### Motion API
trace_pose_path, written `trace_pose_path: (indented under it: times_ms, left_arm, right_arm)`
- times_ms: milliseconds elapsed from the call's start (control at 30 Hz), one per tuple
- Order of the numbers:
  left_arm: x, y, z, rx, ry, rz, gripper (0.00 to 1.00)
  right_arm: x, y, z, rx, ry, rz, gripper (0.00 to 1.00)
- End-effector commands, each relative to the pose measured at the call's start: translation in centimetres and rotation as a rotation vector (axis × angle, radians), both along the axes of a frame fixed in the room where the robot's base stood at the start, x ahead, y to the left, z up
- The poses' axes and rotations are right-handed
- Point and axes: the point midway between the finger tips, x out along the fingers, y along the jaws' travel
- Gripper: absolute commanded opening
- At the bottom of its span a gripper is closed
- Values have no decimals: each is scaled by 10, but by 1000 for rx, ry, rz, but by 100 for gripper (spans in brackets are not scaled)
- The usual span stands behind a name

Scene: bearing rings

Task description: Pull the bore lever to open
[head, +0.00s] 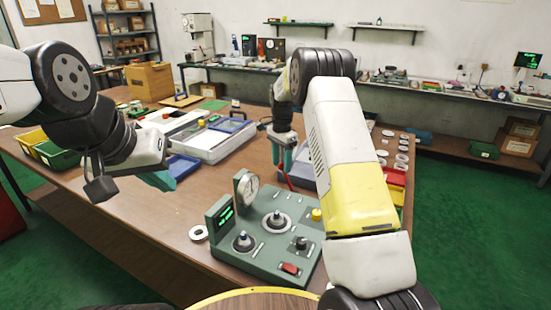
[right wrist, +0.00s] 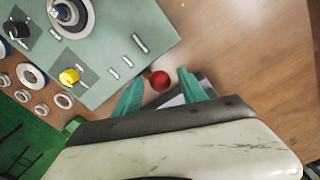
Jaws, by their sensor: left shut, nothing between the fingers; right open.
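A red ball knob (right wrist: 160,81), which looks like the bore lever's end, shows in the right wrist view beside the green gauge panel (right wrist: 125,62). My right gripper (right wrist: 160,84) is open, with its teal fingertips on either side of the knob. I cannot tell whether they touch it. In the head view my right gripper (head: 284,153) points down behind the panel (head: 262,245), and a thin red piece shows below its fingers. The lever's lower part is mostly hidden. My left gripper (head: 160,178) is shut and empty, above the table's left side.
The panel has a round dial (head: 247,187), a green display (head: 224,214), a yellow knob (head: 316,214) and a red switch (head: 289,268). A white ring (head: 198,233) lies left of it. A grey-white case (head: 207,141) stands behind. The table's left front is clear.

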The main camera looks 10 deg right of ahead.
Motion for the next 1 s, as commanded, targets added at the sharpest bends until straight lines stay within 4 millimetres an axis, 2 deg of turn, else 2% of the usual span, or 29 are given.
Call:
trace_pose_path:
  times_ms: [100,133,367,1000]
  left_arm:
    - [0,0,0,0,0,0,0]
    - [0,0,0,0,0,0,0]
    - [0,0,0,0,0,0,0]
    - [0,0,0,0,0,0,0]
  right_arm:
    - [0,0,0,0,0,0,49]
    - [0,0,0,0,0,0,45]
    - [0,0,0,0,0,1,0]
    - [0,0,1,0,-1,1,0]
